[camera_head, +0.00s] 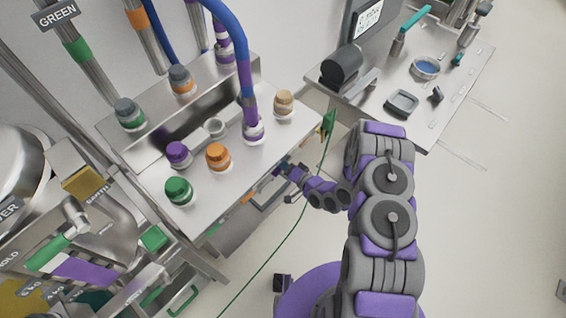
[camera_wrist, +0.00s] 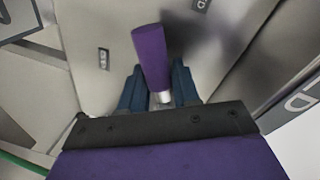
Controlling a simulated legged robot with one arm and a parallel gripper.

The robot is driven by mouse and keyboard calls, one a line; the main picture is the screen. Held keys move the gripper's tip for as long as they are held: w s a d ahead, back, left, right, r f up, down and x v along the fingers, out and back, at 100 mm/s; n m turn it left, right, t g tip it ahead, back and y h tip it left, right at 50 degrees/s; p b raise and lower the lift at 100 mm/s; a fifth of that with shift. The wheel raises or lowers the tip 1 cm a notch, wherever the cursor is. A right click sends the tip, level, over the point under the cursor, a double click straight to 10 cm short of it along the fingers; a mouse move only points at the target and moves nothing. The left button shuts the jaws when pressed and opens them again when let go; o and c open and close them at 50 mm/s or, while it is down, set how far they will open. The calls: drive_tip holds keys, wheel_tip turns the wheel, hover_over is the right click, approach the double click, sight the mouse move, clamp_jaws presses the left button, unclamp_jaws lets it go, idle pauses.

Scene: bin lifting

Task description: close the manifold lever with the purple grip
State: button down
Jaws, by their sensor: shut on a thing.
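The purple grip (camera_wrist: 151,50) of the manifold lever stands up between the two blue fingers of my gripper (camera_wrist: 158,72) in the wrist view. It leans slightly left, and a short metal collar shows at its lower end. My gripper is shut on it. In the head view my gripper (camera_head: 283,169) is at the front edge of the metal bench, below its top. The purple grip is mostly hidden there by my gripper, and the lever's angle cannot be told.
The metal bench (camera_head: 232,185) carries several coloured caps and a blue-purple hose (camera_head: 243,70). An orange grip (camera_head: 247,196) shows under its front edge. A green cable (camera_head: 270,255) runs past my arm to the floor. A second table (camera_head: 440,105) stands right; floor there is open.

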drive_tip(key=m+p, duration=0.1)
drive_tip(key=m, duration=0.1)
drive_tip(key=r+m+g, duration=0.1)
drive_tip(key=m, duration=0.1)
drive_tip(key=shift+y+p, duration=0.3)
drive_tip(key=shift+p, duration=0.1)
drive_tip(key=shift+r, duration=0.1)
idle(0.4)
drive_tip(key=c, duration=1)
unclamp_jaws()
drive_tip(key=shift+o, duration=0.2)
drive_tip(key=shift+s+d, duration=0.1)
drive_tip(key=p+v, duration=0.2)
drive_tip(key=v, duration=1.5)
drive_tip(key=shift+d, duration=0.2)
